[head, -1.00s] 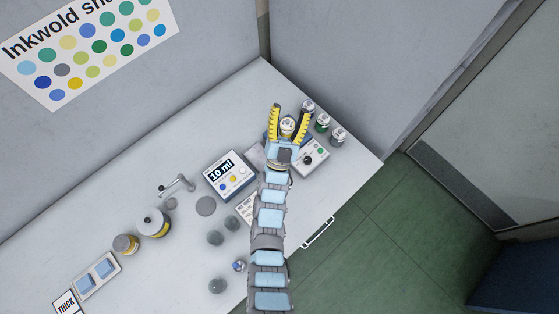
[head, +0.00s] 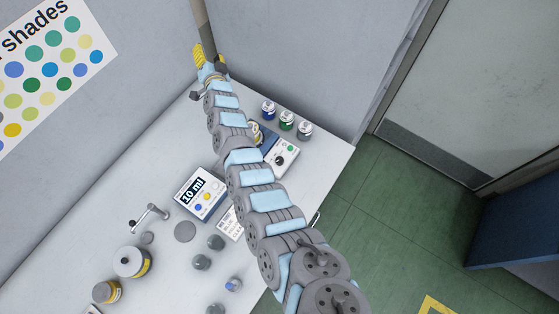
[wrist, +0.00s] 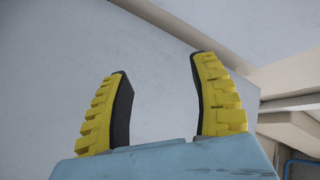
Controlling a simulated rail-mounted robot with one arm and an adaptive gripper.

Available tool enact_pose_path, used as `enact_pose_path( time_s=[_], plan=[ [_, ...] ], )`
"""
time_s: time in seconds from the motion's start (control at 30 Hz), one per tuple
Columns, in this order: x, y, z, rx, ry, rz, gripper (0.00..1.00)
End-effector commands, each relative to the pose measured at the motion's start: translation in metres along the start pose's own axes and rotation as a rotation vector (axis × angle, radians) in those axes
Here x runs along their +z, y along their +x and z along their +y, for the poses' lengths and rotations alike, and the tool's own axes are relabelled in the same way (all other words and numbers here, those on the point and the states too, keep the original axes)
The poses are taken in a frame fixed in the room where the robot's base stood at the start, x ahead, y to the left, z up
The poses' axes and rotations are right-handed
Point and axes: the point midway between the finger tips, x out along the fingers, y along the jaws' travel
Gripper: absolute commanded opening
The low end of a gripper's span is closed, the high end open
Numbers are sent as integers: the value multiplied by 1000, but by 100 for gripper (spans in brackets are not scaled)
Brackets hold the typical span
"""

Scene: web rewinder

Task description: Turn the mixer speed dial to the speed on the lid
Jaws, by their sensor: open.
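The mixer (head: 270,144) is a blue and white box on the bench, right of my arm in the head view. Its white front panel carries a dark dial (head: 279,160) and a small green button (head: 291,148). The dial's setting is too small to read. A jar (head: 257,131) on the mixer is partly hidden by my arm, and any writing on its lid cannot be read. My gripper (head: 208,58) is raised by the wall corner, well away from the mixer. In the wrist view its two yellow fingers (wrist: 160,95) are apart with nothing between them.
Three small jars, blue (head: 268,110), green (head: 287,120) and grey (head: 304,131), stand behind the mixer. Walls close off the back.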

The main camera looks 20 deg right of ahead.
Motion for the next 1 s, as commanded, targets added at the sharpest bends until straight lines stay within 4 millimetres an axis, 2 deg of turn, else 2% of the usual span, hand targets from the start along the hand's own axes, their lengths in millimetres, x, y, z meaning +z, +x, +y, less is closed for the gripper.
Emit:
enact_pose_path(
  time_s=[0.1,0.23,0.37,0.47,0.57,0.73,0.87,1.0],
  plan=[
    [9,12,-7,9,8,-117,62],
    [22,16,-12,30,6,-249,62],
    [35,11,-10,65,-12,-383,62],
    [46,1,-1,107,-31,-488,62],
    [54,-14,11,157,-57,-589,62],
    [62,-50,46,275,-110,-756,62],
    [61,-87,83,391,-154,-875,62],
    [52,-137,130,547,-197,-995,62]
  ],
)
